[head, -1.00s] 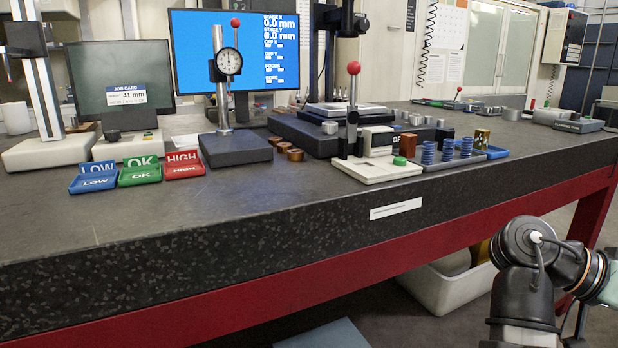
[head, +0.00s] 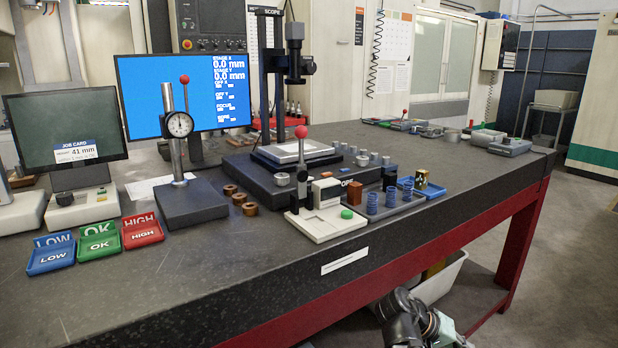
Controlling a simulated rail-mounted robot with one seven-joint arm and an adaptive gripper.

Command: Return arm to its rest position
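My arm (head: 410,318) shows only in part at the bottom of the head view, low in front of the bench's red front rail. A black joint and a pale link are visible there. My gripper is outside the picture, so its fingers and anything in them are hidden. No part of my arm in view touches the bench top or the things on it.
The granite bench (head: 245,268) holds blue, green and red trays (head: 142,236), a dial gauge stand (head: 193,203), a scope (head: 296,155) and a white fixture (head: 327,223). A white bin (head: 440,279) stands under the bench. Floor at right is clear.

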